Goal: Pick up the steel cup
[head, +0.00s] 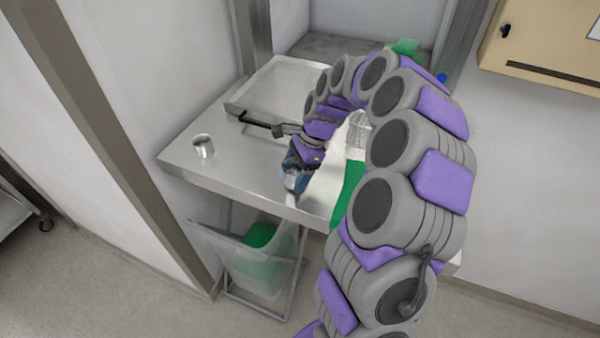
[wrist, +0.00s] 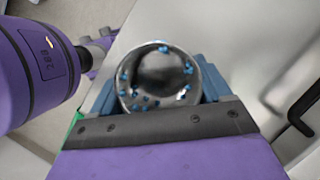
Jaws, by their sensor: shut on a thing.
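A round shiny steel cup (wrist: 158,80), with blue spots showing in its mouth, sits between my gripper's blue fingers in the wrist view. My gripper (head: 291,179) is shut on this cup near the front edge of the steel table (head: 232,175) in the head view. The held cup is mostly hidden by the gripper there, and I cannot tell whether it touches the table. Another steel cup (head: 203,146) stands upright at the table's left end, apart from my gripper.
A shallow metal tray (head: 280,88) with a dark handle lies at the back of the table. A clear bin (head: 262,262) with green contents is below the table. My arm hides much of the table's right side. The table's left part is mostly clear.

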